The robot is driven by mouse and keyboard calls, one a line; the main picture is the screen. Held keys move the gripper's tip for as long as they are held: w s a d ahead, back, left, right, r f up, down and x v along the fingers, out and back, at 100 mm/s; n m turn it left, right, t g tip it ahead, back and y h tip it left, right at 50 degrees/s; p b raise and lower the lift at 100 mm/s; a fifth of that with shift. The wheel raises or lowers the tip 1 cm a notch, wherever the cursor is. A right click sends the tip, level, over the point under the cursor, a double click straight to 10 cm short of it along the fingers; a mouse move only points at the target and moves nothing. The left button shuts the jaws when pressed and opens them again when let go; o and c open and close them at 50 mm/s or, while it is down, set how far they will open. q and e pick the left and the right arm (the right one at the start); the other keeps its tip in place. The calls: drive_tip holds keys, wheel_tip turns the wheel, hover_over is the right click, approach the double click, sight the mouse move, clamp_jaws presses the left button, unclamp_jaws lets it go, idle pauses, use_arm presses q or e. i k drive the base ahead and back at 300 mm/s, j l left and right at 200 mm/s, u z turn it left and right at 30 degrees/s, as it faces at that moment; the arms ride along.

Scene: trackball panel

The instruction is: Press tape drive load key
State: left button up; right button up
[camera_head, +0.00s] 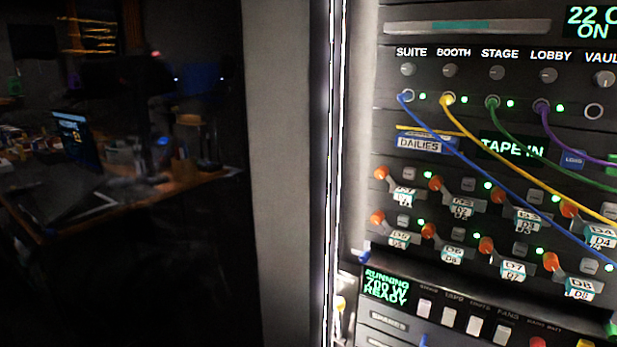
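The tape drive sits in the rack at right. Its green display (513,148) reads "TAPE IN". A blue key (572,160) is to the right of the display; its small white label looks like "LOAD". A tape (427,144) labelled "DAILIES" shows in the slot to the left of the display. A purple cable (570,147) runs close by the blue key, and yellow, blue and green cables cross the drive's area. Neither of my grippers is in view.
Above are knobs and jacks labelled SUITE (408,96), BOOTH, STAGE, LOBBY. Below are rows of orange-tipped levers (436,183) and a panel with a green display (386,287) and white switches (449,317). A dark room with a cluttered desk (100,200) lies at left.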

sight(568, 160)
drive_tip(key=j+z, duration=0.15)
drive_tip(key=z, duration=0.25)
drive_tip(key=j+z, duration=0.1)
drive_tip(key=z, duration=0.25)
drive_tip(key=k+j+z, duration=0.1)
drive_tip(key=z, duration=0.3)
